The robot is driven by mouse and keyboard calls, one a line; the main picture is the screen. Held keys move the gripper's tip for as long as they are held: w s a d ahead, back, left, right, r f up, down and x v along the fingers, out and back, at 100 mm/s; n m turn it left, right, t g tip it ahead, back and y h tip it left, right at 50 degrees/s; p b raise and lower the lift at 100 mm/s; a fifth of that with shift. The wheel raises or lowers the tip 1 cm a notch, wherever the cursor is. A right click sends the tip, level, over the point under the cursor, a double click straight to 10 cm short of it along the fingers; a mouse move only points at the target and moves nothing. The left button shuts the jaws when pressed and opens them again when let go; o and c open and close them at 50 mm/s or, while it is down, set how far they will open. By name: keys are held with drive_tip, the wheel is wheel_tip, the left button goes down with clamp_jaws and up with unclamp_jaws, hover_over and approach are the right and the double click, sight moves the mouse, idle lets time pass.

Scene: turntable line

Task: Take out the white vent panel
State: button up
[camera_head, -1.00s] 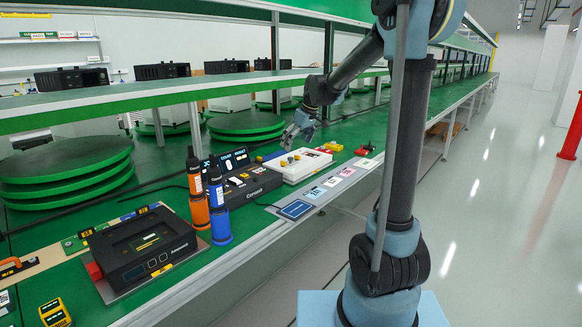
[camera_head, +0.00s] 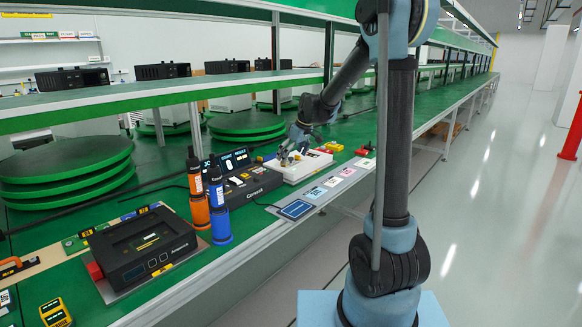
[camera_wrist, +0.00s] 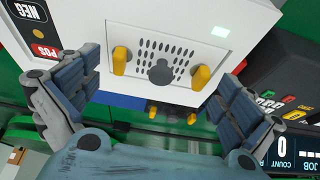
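The white vent panel (camera_wrist: 183,80) is set in the face of a white housing (camera_wrist: 255,25) in the wrist view. It has rows of dark slots, a dark round knob (camera_wrist: 160,72) low in its middle, and a yellow latch on each side, left (camera_wrist: 119,60) and right (camera_wrist: 201,77). My gripper (camera_wrist: 157,80) is open, its blue-grey padded fingers spread on either side of the panel, with nothing between them. In the head view the gripper (camera_head: 288,152) is over the white housing (camera_head: 308,166). The panel cannot be made out there.
A dark console with lit screens (camera_head: 248,186) stands left of the housing. Orange (camera_head: 199,210) and blue (camera_head: 220,222) bottles and a black device (camera_head: 140,245) are nearer. Red and yellow parts (camera_head: 362,150) lie beyond. A green shelf edge runs above the bench.

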drive_tip(key=c, duration=0.9)
drive_tip(key=shift+c, duration=0.2)
